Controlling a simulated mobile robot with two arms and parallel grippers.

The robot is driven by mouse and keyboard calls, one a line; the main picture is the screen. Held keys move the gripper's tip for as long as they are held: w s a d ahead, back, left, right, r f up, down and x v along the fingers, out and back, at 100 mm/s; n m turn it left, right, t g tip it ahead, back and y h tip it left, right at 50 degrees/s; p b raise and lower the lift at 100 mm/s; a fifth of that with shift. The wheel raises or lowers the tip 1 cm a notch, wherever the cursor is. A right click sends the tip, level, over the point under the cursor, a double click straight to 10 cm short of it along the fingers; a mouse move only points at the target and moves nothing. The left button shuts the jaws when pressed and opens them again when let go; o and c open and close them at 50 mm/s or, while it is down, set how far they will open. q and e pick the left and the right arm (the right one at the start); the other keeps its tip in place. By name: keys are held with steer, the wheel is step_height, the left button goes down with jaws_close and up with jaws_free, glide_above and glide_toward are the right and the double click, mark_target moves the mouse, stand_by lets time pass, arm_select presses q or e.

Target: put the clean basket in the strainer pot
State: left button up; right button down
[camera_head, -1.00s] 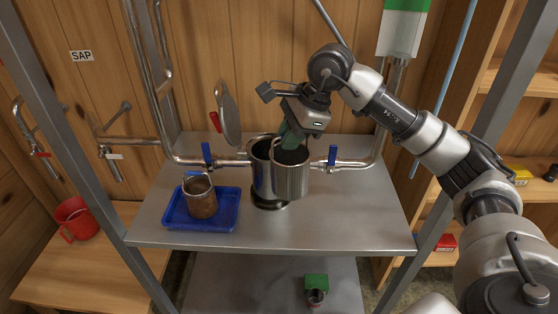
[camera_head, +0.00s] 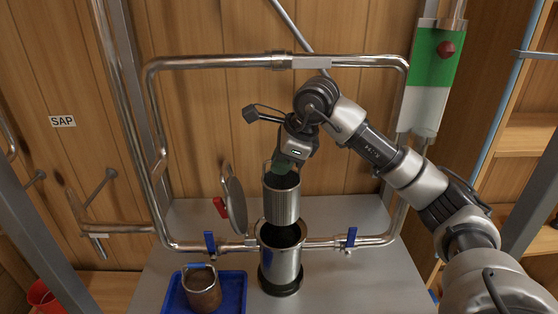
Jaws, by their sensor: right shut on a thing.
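The clean basket (camera_head: 281,203) is a silver metal cylinder with a wire handle and a dark inside. My right gripper (camera_head: 283,166) is shut on it at the top and holds it upright. The strainer pot (camera_head: 281,264) is an open steel cylinder on the pipe line. The basket's lower end shows just above the pot's dark mouth, overlapping its far rim in the picture. I cannot tell the exact depth between them. The gripper's fingertips are partly hidden. My left gripper is not in view.
A brown, stained basket (camera_head: 203,289) stands in a blue tray (camera_head: 240,283) left of the pot. The round lid (camera_head: 235,205) stands open beside the pot. Blue-handled valves (camera_head: 351,237) flank it. A pipe loop runs behind. The shelf (camera_head: 384,282) is clear at right.

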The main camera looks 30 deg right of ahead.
mark_target(281, 178)
step_height(281, 178, down, 3)
steer(key=shift+w+r+b, duration=0.1)
steer(key=shift+r+b, duration=0.05)
steer(key=shift+b, duration=0.6)
step_height(281, 178, down, 2)
steer(key=shift+w+f+b, duration=0.1)
steer(key=shift+b, duration=0.7)
steer(key=shift+f, duration=0.25)
step_height(281, 178, down, 3)
steer(key=b, duration=0.3)
steer(key=shift+f, duration=0.2)
arm_select(q)
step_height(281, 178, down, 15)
steer(key=b, duration=0.8)
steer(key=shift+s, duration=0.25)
arm_select(e)
steer(key=shift+f, duration=4.95)
arm_select(q)
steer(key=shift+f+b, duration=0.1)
steer(key=shift+b, duration=0.2)
arm_select(e)
steer(key=shift+f, duration=0.15)
steer(key=c, duration=1.1)
jaws_free()
